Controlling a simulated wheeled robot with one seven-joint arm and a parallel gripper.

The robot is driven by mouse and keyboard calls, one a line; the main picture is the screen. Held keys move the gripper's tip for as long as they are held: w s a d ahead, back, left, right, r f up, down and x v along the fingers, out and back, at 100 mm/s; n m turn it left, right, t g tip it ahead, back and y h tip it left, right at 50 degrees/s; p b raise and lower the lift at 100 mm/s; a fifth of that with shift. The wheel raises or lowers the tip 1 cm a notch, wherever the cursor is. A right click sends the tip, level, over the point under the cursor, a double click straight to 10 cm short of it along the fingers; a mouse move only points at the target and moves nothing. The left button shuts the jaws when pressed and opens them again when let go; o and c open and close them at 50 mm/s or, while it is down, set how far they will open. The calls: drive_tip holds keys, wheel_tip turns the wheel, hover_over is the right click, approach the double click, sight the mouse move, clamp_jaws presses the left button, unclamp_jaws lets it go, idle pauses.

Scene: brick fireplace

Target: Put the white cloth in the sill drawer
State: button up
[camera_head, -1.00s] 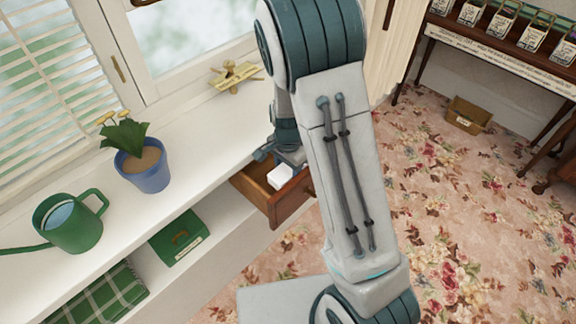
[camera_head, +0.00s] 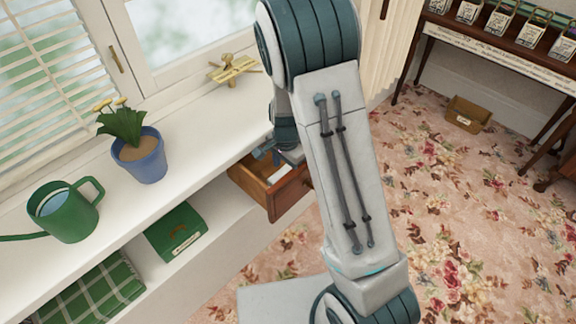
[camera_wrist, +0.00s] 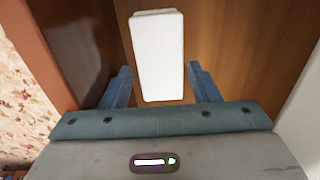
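The sill drawer (camera_head: 289,196) is pulled out below the white sill, with wooden walls and an open top. The white cloth (camera_wrist: 158,58), a folded block, lies inside the drawer; only a small pale part of it (camera_head: 279,173) shows in the head view. My gripper (camera_wrist: 160,84) is in the drawer mouth, its two blue fingers spread on either side of the cloth's near end. Narrow gaps show between the fingers and the cloth. In the head view my arm covers part of the gripper and drawer.
The sill (camera_head: 195,115) holds a green watering can (camera_head: 66,212), a blue flower pot (camera_head: 140,160) and a brass toy plane (camera_head: 233,69). A green box (camera_head: 175,232) and a plaid cloth (camera_head: 92,292) lie on the shelf below.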

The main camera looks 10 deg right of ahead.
drive_tip(key=shift+s+f, duration=0.55)
drive_tip(key=shift+f, duration=0.25)
drive_tip(key=shift+w+a+r+p, duration=0.15)
drive_tip(key=shift+w+r+p, duration=0.25)
drive_tip(key=shift+r+p, duration=0.55)
drive_tip(key=shift+o, duration=0.4)
wheel_tip(320, 180, up, 9)
drive_tip(key=p, duration=0.7)
drive_tip(key=shift+d, duration=0.2)
drive_tip(key=s+d+r+n+t+p, duration=0.1)
drive_tip(key=s+d+r+n, duration=0.1)
drive_tip(key=s+r+n, duration=0.3)
drive_tip(key=s+d+r+n+t+p, duration=0.1)
drive_tip(key=s+d+r+n, duration=0.2)
drive_tip(key=s+r, duration=0.9)
wheel_tip(320, 180, up, 6)
drive_tip(key=n, duration=0.2)
drive_tip(key=shift+s+f+n, duration=0.25)
drive_tip(key=shift+n, duration=0.15)
